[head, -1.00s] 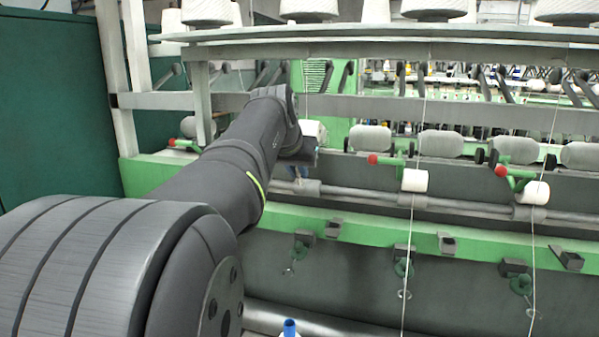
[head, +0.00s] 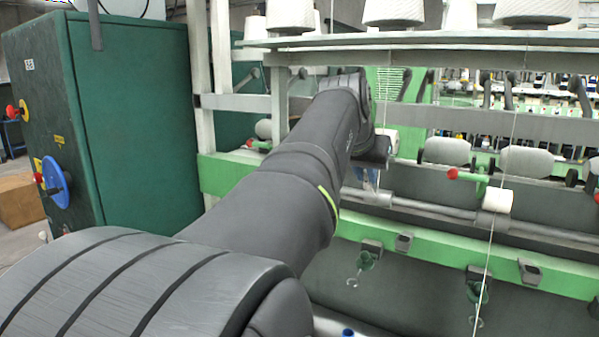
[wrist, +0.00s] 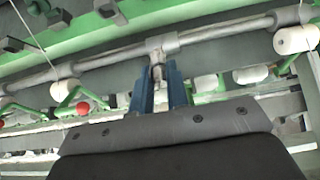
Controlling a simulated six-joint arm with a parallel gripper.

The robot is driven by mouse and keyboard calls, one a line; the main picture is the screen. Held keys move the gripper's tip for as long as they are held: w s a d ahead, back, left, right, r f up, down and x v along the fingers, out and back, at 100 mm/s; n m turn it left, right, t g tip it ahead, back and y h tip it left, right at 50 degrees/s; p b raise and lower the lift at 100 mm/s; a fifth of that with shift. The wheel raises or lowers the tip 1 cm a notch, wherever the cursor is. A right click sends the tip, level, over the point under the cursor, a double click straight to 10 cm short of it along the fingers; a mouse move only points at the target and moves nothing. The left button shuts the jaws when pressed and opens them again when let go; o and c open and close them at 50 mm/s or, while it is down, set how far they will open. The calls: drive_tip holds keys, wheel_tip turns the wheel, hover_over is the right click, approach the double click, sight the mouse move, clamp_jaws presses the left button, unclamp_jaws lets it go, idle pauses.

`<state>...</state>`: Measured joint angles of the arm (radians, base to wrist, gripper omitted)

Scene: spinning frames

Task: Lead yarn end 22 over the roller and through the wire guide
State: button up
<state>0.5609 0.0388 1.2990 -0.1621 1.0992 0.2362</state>
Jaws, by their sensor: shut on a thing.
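My gripper (head: 370,178) is at the far end of my arm, by the grey rod below the drums. In the wrist view its two blue fingers (wrist: 160,88) flank a small pale piece in front of the rod's bracket. The gripper is shut on the yarn end, which is too thin to make out between the fingers. A thin yarn (head: 389,45) comes down from above towards my wrist. A pale cylinder (head: 391,136) is partly hidden behind my wrist; I cannot tell whether it is the roller. A wire guide (head: 353,281) hangs below the green rail, below the gripper.
A neighbouring white roller (head: 497,200) with a taut yarn (head: 487,265) stands to the right, its red-knobbed green lever beside it. The grey rod (head: 430,207) and green rail (head: 430,252) run across. A green cabinet (head: 135,125) stands left. Cones (head: 393,12) stand on the upper shelf.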

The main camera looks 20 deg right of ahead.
drive_tip(key=shift+f, duration=0.1)
drive_tip(key=s+a+f+g+y, duration=0.1)
drive_tip(key=s+a+f, duration=0.3)
drive_tip(key=f, duration=0.4)
drive_tip(key=s+a+f+g+y, duration=0.15)
drive_tip(key=s+a+f, duration=0.25)
drive_tip(key=f, duration=0.4)
drive_tip(key=w+d+f, duration=0.4)
drive_tip(key=shift+w+d, duration=0.3)
drive_tip(key=s+a+r, duration=0.3)
drive_tip(key=s+a, duration=0.2)
drive_tip(key=shift+s+a+r, duration=0.2)
drive_tip(key=shift+r, duration=0.2)
idle(0.4)
idle(0.5)
